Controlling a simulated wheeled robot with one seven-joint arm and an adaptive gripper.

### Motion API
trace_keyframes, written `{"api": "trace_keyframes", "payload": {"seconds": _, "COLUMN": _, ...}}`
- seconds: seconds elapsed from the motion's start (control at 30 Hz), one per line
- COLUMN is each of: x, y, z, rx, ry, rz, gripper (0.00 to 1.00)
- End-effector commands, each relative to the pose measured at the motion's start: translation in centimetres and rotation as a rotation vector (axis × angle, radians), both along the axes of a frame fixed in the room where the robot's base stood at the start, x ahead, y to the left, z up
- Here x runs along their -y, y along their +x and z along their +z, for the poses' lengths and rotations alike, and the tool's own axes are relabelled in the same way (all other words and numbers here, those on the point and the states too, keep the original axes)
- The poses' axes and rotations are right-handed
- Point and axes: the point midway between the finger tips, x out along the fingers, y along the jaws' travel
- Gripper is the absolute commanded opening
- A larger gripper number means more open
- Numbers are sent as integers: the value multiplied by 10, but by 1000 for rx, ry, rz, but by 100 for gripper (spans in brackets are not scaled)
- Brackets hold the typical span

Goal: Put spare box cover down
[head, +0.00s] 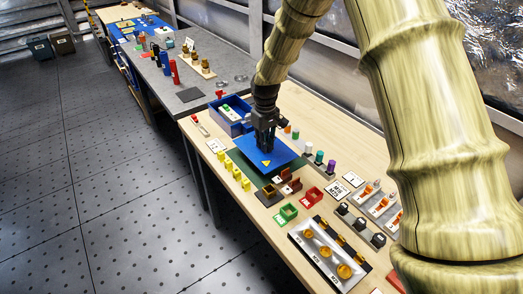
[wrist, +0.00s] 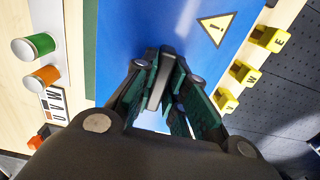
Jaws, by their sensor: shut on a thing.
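The spare box cover (head: 284,163) is a flat blue plate with a yellow warning triangle, over a dark green mat (head: 236,167) on the wooden bench. In the wrist view the cover (wrist: 185,22) fills the middle. My gripper (head: 265,149) points down at the cover; in the wrist view its fingers (wrist: 165,85) are shut on a grey upright grip piece at the cover's middle.
An open blue box (head: 232,126) with things in it stands behind the cover. Yellow lettered blocks (head: 235,174) line the left side, coloured cylinders (head: 319,158) the right. Small brown, red and green boxes (head: 289,212) and a tray (head: 328,252) stand in front.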

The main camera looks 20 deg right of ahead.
Motion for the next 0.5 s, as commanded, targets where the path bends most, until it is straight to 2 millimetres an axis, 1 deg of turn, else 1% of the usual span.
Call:
{"api": "trace_keyframes", "payload": {"seconds": 0.17, "x": -2, "y": 2, "z": -8, "rx": 1, "ry": -1, "rz": 3, "gripper": 0}}
{"api": "trace_keyframes", "payload": {"seconds": 0.4, "x": -2, "y": 1, "z": -35, "rx": 0, "ry": 0, "rz": 3, "gripper": 0}}
{"api": "trace_keyframes", "payload": {"seconds": 0.5, "x": -3, "y": 1, "z": -42, "rx": 0, "ry": 0, "rz": 4, "gripper": 0}}
